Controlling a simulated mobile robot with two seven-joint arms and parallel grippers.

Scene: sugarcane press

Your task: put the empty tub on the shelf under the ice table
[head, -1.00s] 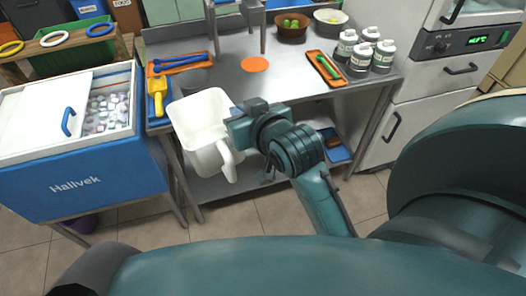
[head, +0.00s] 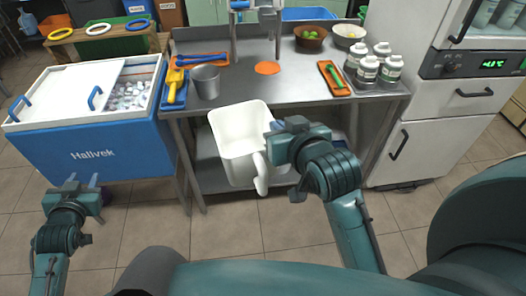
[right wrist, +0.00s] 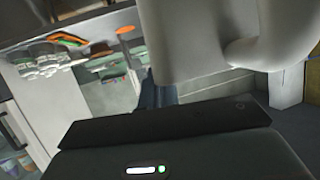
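The white tub (head: 236,130) is tilted, with its open top facing me, and its inside looks empty. It hangs in front of the steel table (head: 300,90), clear of the floor. My right gripper (head: 277,142) is shut on the tub's right side, near the rim; its fingertips are partly hidden. In the right wrist view the tub (right wrist: 195,40) fills the upper middle, above the dark gripper body. The steel table's lower shelf (head: 207,176) shows left of the tub, which hides much of it. My left gripper (head: 83,182) is open and empty at the lower left.
A blue ice chest (head: 95,152) stands left of the table. On the table are a metal cup (head: 206,82), a yellow scoop (head: 175,84), an orange tray (head: 333,78) and several white bottles (head: 366,70). A fridge (head: 425,150) stands at right. Tiled floor in front is free.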

